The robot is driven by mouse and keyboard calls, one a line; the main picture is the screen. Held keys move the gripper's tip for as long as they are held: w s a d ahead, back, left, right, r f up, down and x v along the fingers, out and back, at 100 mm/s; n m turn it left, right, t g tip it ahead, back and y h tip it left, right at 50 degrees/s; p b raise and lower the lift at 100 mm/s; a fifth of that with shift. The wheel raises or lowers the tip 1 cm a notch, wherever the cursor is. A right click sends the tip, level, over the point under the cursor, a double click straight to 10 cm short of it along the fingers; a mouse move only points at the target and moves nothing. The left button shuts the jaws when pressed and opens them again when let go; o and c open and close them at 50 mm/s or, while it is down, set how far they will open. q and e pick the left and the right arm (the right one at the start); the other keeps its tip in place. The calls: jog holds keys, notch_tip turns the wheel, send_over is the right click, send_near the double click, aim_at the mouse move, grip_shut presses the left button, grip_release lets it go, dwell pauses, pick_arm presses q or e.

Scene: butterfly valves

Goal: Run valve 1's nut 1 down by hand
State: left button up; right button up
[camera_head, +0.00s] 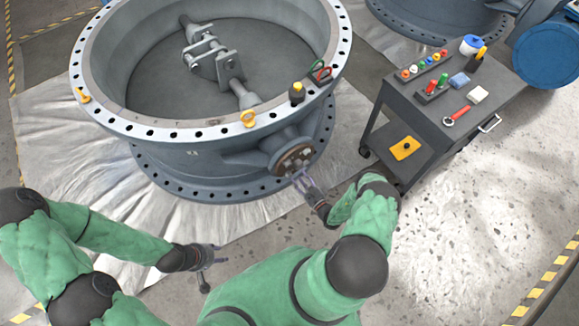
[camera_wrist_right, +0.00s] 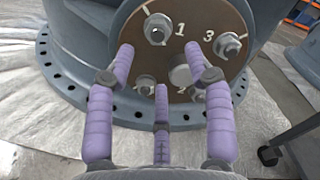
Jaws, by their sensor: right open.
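Valve 1 seems to be the large grey ring-shaped body (camera_head: 185,160) on a plastic sheet in the head view. Its round brown plate (camera_head: 296,158) shows close up in the right wrist view (camera_wrist_right: 185,15). There, nut 1 (camera_wrist_right: 157,29) sits on a stud at upper left, beside the numeral 1. My right gripper (camera_head: 301,181) is close in front of the plate. Its purple fingers are open and empty in the right wrist view (camera_wrist_right: 162,66), below nut 1 and apart from it. My left gripper (camera_head: 208,252) is low at left, away from the valve; its finger state is unclear.
In the right wrist view, another nut (camera_wrist_right: 229,45) sits by numeral 3, with more nuts lower, partly behind my fingers. A central boss (camera_wrist_right: 180,74) stands between them. A dark tool cart (camera_head: 465,95) with a red-handled tool (camera_head: 457,114) stands at right.

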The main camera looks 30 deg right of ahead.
aim_at(289, 165)
jog(key=w, duration=0.2)
jog(key=w+b, duration=0.1)
jog(key=w, duration=0.4)
jog(key=shift+w+a+b, duration=0.2)
jog(key=shift+a+b, duration=0.1)
jog(key=shift+a, duration=0.05)
grip_shut()
